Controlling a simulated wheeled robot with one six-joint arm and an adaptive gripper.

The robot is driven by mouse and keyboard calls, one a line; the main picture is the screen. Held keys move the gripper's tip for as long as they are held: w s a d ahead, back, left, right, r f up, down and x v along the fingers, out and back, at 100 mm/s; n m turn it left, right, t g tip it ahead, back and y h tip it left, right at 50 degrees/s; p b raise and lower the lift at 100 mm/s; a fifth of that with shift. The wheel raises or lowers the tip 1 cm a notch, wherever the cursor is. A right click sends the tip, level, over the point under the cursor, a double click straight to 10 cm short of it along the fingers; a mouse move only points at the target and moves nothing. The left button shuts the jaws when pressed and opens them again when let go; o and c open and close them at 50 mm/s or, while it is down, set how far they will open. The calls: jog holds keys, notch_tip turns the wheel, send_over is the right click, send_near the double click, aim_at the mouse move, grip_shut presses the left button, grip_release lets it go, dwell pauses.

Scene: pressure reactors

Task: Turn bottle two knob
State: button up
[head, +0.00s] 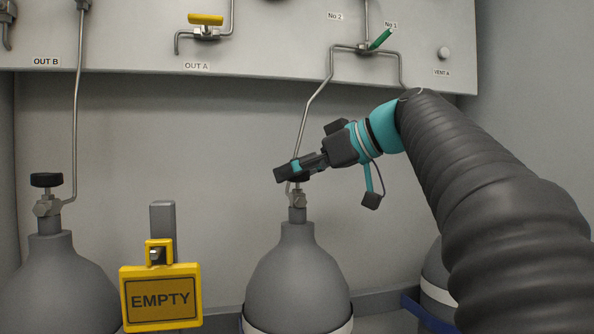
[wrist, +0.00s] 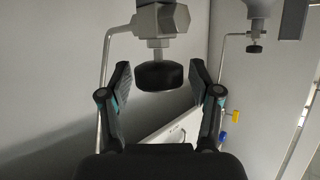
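A grey gas bottle (head: 298,285) stands in the middle of the head view, with a metal valve (head: 297,199) on its neck. Its black round knob (wrist: 160,75) shows in the wrist view below the valve body (wrist: 160,20), as that picture is upside down. In the head view the knob is mostly hidden by my gripper (head: 289,171). In the wrist view my gripper (wrist: 160,80) is open, with one finger on each side of the knob. A gap shows between the knob and each finger.
Another bottle (head: 55,285) with a black knob (head: 46,180) stands at left. A yellow EMPTY sign (head: 160,298) hangs between the bottles. Thin pipes (head: 310,105) rise from the middle valve to the panel (head: 270,50). A third bottle (head: 437,275) is partly behind my arm.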

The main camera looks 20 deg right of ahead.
jog(key=shift+s+r, duration=0.1)
jog(key=v, duration=1.1)
jog(key=shift+s+d, duration=0.25)
jog(key=shift+d, duration=0.1)
jog(key=shift+r, duration=0.1)
